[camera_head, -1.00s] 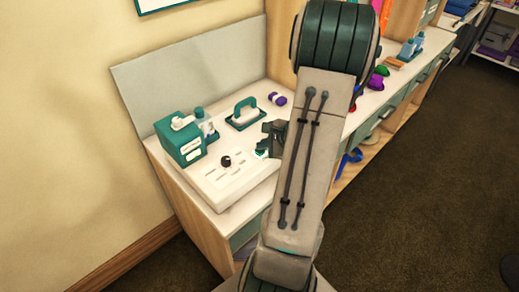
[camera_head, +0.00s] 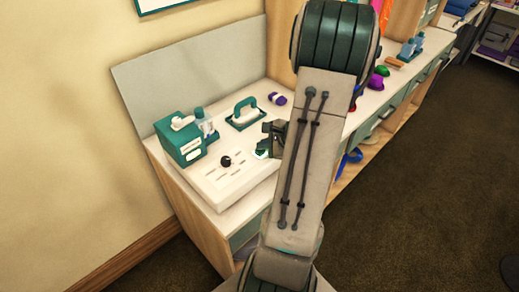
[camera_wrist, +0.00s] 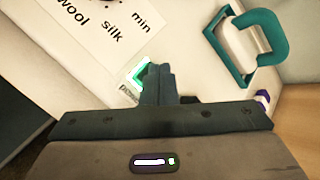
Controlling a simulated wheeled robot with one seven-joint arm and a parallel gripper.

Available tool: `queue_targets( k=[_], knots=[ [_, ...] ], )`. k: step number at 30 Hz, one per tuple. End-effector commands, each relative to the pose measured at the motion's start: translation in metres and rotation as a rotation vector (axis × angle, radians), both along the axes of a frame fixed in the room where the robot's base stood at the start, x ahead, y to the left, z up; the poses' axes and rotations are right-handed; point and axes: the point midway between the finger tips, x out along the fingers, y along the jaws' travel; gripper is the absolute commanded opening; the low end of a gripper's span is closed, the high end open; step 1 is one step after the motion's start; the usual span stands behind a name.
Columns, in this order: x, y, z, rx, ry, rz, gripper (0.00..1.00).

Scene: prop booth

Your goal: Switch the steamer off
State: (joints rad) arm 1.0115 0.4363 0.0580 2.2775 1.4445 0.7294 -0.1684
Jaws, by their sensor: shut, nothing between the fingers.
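The white steamer panel (camera_head: 230,185) lies on the counter, with a black knob (camera_head: 226,160) and printed markings. In the wrist view, the panel (camera_wrist: 165,30) reads "wool", "silk" and "min". A small switch with a green glowing edge (camera_wrist: 136,74) sits at the panel's right side; it also shows in the head view (camera_head: 261,154). My gripper (camera_wrist: 158,70) is shut and empty, its tips right at the switch and partly hiding it. I cannot tell whether they touch. In the head view, my gripper (camera_head: 268,143) is partly hidden by my arm.
A teal tank (camera_head: 180,140) and a clear bottle (camera_head: 207,127) stand behind the panel. A teal-handled iron (camera_head: 245,113) rests on its stand, beside a purple roll (camera_head: 278,98). A grey backboard (camera_head: 195,75) bounds the counter.

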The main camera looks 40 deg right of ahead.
Motion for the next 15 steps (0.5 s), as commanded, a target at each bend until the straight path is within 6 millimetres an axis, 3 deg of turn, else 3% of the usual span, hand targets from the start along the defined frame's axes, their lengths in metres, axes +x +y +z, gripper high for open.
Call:
queue_targets(
  k=[15],
  knots=[
    [0.0001, -0.0001, -0.0093, -0.001, 0.001, -0.001, 0.00]
  ],
)
